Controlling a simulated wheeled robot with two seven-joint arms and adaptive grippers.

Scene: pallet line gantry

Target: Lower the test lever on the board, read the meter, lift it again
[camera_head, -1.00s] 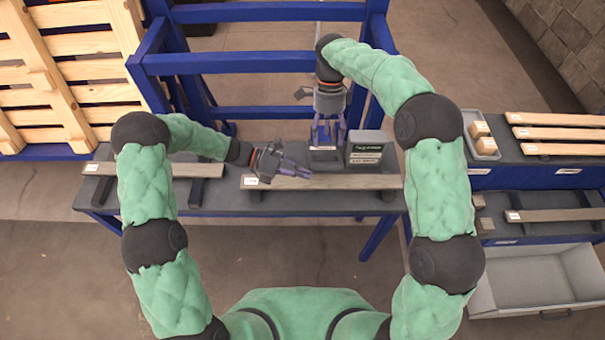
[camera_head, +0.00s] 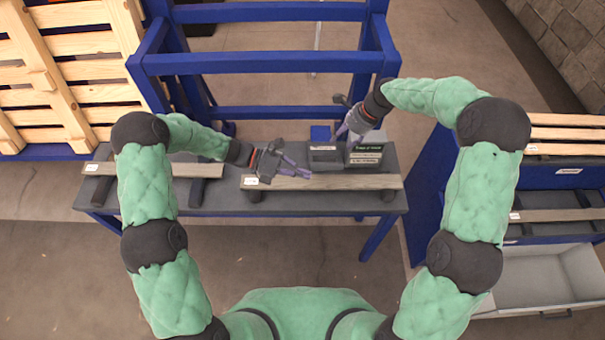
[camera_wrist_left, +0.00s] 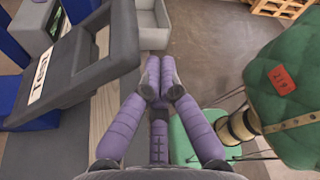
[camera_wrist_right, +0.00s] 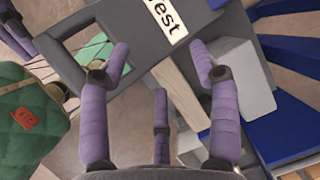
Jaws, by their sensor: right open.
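A dark grey unit (camera_head: 325,160) with a white label stands on the table; its label reads "Test" in the left wrist view (camera_wrist_left: 38,78) and right wrist view (camera_wrist_right: 166,18). A blue square piece (camera_head: 320,132) shows at its back. A grey-green box (camera_head: 366,157) with lettered labels, perhaps the meter, stands to its right; its text is too small to read. I cannot tell the lever's position. My right gripper (camera_head: 347,132) is open, above and behind the gap between them. My left gripper (camera_head: 308,174) is shut and empty, beside the unit's front left, over the plank.
A labelled wooden plank (camera_head: 350,182) lies along the table's front, and another (camera_head: 180,170) lies at left. A blue frame (camera_head: 260,62) rises behind. A pallet (camera_head: 70,70) leans at left. A grey open bin (camera_head: 540,285) sits at right.

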